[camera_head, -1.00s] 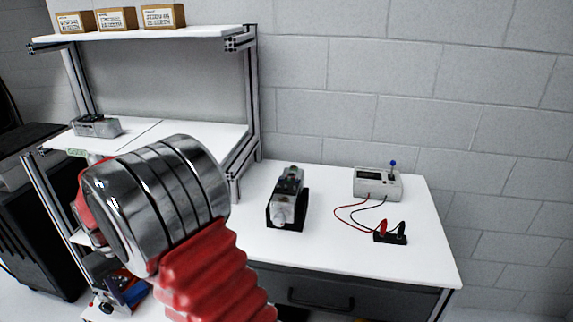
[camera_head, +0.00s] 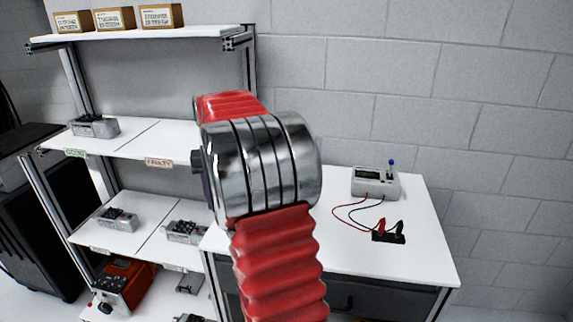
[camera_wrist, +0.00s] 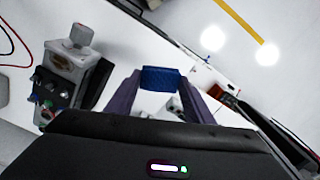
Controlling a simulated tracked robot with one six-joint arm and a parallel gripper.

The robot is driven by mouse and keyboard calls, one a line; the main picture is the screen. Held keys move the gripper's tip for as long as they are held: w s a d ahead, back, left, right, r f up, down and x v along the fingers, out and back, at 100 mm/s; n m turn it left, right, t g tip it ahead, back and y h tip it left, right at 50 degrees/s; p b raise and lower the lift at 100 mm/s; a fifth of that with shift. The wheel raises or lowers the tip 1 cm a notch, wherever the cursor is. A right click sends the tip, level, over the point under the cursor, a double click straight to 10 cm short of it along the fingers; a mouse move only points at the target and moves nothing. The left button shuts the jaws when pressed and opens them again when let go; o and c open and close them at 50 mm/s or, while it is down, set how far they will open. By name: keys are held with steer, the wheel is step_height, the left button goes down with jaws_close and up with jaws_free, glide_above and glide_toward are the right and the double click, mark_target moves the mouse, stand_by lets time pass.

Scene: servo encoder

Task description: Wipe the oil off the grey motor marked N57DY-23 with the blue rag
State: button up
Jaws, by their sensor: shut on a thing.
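My gripper (camera_wrist: 160,79) is shut on the blue rag (camera_wrist: 160,78), which spans the gap between its fingertips in the wrist view. A grey unit with a round knob-like end (camera_wrist: 68,68) sits in a black holder to the left of the gripper, apart from the rag. I cannot read a marking on it or make out oil. In the head view my arm hides the gripper, the rag and this unit. Other grey motor-like units stand on the shelves, one at the upper left (camera_head: 95,126), one lower left (camera_head: 118,219) and one in the middle (camera_head: 185,231); their markings are unreadable.
The white table (camera_head: 430,260) carries a grey meter (camera_head: 376,184) with red and black leads to a small black block (camera_head: 388,237). Shelf labels read GOOD (camera_head: 75,153) and FAULTY (camera_head: 158,162). A red-orange box (camera_head: 128,283) stands low left. Cardboard boxes (camera_head: 115,18) line the top shelf.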

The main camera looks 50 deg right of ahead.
steer(key=s+d+r+m, duration=0.4)
steer(key=s+d+r, duration=0.5)
steer(key=s+d, duration=0.3)
steer(key=shift+s+d+r+m, duration=0.25)
steer(key=shift+s+d+m, duration=0.15)
steer(key=shift+d, duration=0.2)
